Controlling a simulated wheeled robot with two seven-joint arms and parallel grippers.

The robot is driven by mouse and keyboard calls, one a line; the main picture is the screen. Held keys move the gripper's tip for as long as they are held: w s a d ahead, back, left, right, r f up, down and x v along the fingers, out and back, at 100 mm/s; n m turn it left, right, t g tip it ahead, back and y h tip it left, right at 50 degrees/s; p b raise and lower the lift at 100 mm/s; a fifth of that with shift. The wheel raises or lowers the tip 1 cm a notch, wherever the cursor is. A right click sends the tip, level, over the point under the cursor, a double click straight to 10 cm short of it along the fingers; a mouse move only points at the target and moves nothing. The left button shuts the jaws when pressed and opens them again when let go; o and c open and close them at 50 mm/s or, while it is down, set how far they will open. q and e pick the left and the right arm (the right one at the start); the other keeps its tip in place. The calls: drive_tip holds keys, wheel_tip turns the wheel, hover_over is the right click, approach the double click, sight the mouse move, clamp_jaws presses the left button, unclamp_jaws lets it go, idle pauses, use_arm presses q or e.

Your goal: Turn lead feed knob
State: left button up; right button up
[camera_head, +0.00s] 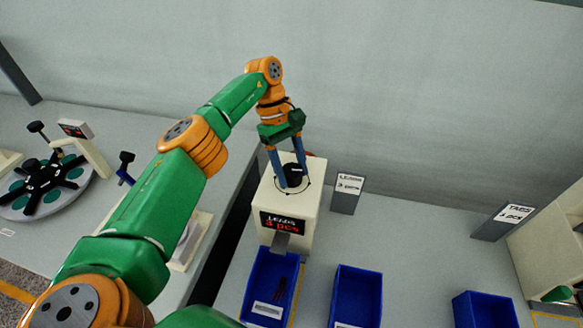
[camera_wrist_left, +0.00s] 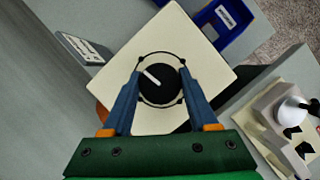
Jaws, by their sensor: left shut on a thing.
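The lead feed knob (camera_wrist_left: 160,84) is a round black knob with a white pointer line, on the cream top of the feeder box (camera_wrist_left: 191,39). In the wrist view the pointer aims to the upper left, inside a thin ring with small marks. My left gripper (camera_wrist_left: 158,95) has its two blue fingers on either side of the knob, shut on it. In the head view the left gripper (camera_head: 291,185) reaches down onto the knob (camera_head: 292,172) from above. The box front has a display (camera_head: 283,224) reading "LEADS 3 pcs". My right gripper is not in view.
A blue bin (camera_head: 270,283) with a few dark leads stands under the feeder's chute (camera_head: 281,242). More blue bins (camera_head: 357,297) stand to the right. A "LEADS 3 pcs" sign (camera_head: 347,193) is beside the feeder. A round fixture (camera_head: 45,187) stands on the left table.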

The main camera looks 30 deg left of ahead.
sight(297, 177)
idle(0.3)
use_arm(q)
drive_tip(key=o, duration=1.4)
drive_tip(key=shift+c, duration=0.2)
drive_tip(key=shift+r, duration=0.25)
drive_tip(key=r+b, duration=0.2)
drive_tip(key=s+r, duration=0.1)
drive_tip(key=shift+d+b, duration=0.3)
drive_tip(key=shift+b, duration=0.1)
drive_tip(key=s+d+r+b, duration=0.2)
drive_tip(key=s+d+r, duration=0.3)
drive_tip(key=s+r, duration=0.4)
drive_tip(key=s, duration=0.2)
drive_tip(key=shift+s+d+r, duration=0.25)
drive_tip(key=shift+s+d, duration=0.05)
drive_tip(key=shift+s, duration=0.1)
